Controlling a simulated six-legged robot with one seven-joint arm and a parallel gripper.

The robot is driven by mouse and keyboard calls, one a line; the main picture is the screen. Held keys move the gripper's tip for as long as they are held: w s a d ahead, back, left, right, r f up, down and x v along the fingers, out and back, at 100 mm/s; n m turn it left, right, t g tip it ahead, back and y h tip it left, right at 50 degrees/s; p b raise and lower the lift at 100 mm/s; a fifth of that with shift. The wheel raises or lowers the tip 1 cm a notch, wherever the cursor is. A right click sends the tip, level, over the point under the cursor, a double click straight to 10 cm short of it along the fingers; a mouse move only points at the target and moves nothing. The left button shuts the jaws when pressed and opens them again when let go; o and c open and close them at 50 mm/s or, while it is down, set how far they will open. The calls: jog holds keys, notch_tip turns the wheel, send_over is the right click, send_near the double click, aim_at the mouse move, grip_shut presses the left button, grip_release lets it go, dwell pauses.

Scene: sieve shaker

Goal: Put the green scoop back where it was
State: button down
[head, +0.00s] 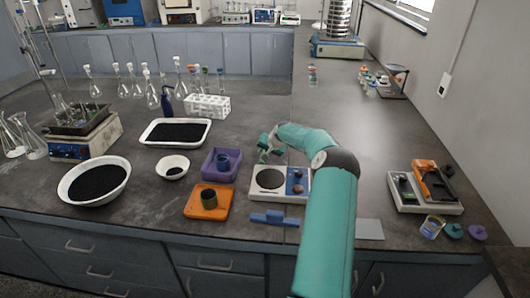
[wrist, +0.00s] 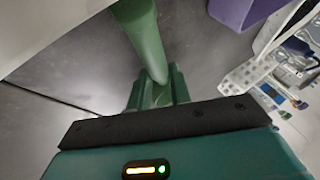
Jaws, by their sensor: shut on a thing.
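The green scoop (wrist: 145,40) shows in the wrist view as a smooth green shaft running up from between my fingers; its far end is cut off by the frame top. My gripper (wrist: 157,90) is shut on it. In the head view, my gripper (head: 266,149) is small, above the bench just behind the balance (head: 270,180). I cannot clearly separate the scoop from my gripper there.
A purple tray (head: 235,165) and an orange tray (head: 218,212), each holding a cup, stand left of the balance. A white tray of black grains (head: 149,140) and bowls (head: 124,186) lie further left. A blue item (head: 272,218) lies in front. Bench behind my gripper is clear.

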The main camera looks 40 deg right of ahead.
jog(key=c, duration=1.3)
grip_release()
jog(key=shift+f, duration=0.1)
